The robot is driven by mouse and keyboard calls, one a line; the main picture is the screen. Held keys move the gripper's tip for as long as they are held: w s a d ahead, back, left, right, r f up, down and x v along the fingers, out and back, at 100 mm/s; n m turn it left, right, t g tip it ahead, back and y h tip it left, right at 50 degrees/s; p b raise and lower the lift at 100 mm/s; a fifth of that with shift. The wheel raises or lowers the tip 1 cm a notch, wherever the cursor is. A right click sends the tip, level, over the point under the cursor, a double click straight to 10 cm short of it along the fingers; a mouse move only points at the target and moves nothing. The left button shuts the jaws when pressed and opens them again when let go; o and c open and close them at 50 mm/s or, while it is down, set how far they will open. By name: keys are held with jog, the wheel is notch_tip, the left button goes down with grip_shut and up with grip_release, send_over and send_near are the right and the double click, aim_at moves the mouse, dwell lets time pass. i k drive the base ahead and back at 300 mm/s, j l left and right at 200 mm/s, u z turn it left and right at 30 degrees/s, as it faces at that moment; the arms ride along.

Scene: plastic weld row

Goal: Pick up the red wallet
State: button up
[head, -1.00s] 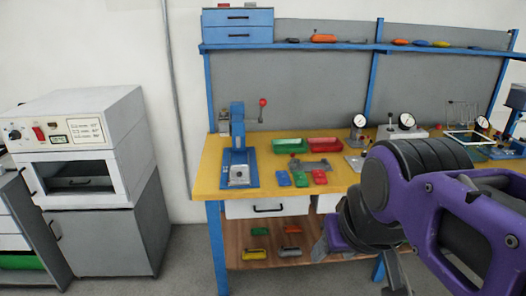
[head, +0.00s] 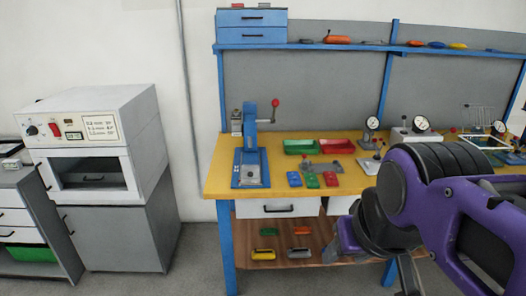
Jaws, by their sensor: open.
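A small flat red item (head: 331,179), which may be the red wallet, lies on the yellow workbench top (head: 222,180). My gripper (head: 370,262) is at the lower right, pointing down in front of the bench and partly hidden by my purple arm. Its fingers are apart, with nothing seen between them. It is nearer the camera than the red item and apart from it.
A blue press (head: 249,155) stands left of the row. A green tray (head: 299,147) and a red tray (head: 337,146) lie behind it. Dial gauges (head: 421,124) stand to the right. A lower shelf (head: 275,252) holds several coloured items. A white oven (head: 85,150) stands left; floor between is clear.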

aim_at(330, 178)
jog(key=i+l+u, duration=0.1)
jog(key=i+l, duration=0.15)
jog(key=i, duration=0.15)
jog(key=i+l+u, duration=0.15)
jog(key=i+l, duration=0.15)
jog(key=i, duration=0.1)
